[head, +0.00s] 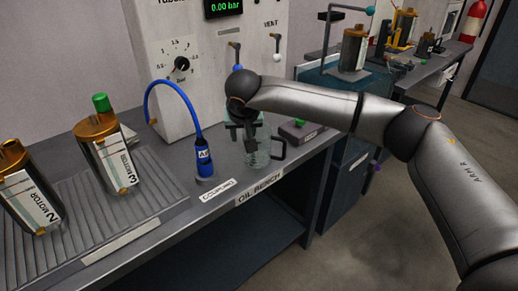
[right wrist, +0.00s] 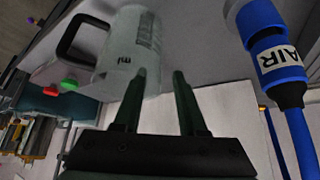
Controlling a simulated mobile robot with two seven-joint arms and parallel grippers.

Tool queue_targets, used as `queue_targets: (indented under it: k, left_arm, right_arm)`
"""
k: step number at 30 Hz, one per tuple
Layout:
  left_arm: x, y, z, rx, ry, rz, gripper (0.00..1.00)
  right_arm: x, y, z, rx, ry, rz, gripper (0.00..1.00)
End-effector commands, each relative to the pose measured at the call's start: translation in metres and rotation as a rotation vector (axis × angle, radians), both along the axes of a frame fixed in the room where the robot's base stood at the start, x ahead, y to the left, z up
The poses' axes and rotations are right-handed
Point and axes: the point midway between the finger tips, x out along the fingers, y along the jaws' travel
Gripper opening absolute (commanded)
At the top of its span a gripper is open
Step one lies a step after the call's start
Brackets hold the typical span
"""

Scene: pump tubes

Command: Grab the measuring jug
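The measuring jug (head: 259,156) is a clear vessel with a dark handle on its right side, upright on the oil bench in the head view. In the right wrist view the jug (right wrist: 128,42) is at upper left, with printed marks and its black handle pointing left. My right gripper (head: 243,138) is at the jug's upper left and partly hides it. In the right wrist view the gripper's fingers (right wrist: 160,82) are apart with nothing visible clamped between them. One fingertip overlaps the jug's edge; contact cannot be told. My left gripper is not in view.
A blue AIR coupling (head: 203,160) with a curved blue hose stands left of the jug. A small box with a green button (head: 300,130) is to the right. Gold-capped canisters (head: 108,150) stand on a ribbed tray further left. The gauge panel (head: 205,70) rises behind.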

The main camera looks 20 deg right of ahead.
Motion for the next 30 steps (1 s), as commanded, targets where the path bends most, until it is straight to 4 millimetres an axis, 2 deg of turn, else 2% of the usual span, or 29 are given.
queue_targets:
  k: [2, 10, 30]
  left_arm:
    - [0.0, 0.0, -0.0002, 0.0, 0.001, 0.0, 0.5]
    - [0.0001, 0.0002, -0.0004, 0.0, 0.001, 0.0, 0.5]
    - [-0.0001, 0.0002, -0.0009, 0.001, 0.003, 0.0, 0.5]
  right_arm:
    - [-0.0001, 0.0001, 0.0003, 0.0, 0.0, 0.0, 0.31]
    - [-0.0002, 0.0002, 0.0004, 0.001, 0.0, -0.001, 0.01]
    - [-0.0002, 0.0, 0.0003, 0.001, 0.0, -0.001, 0.0]
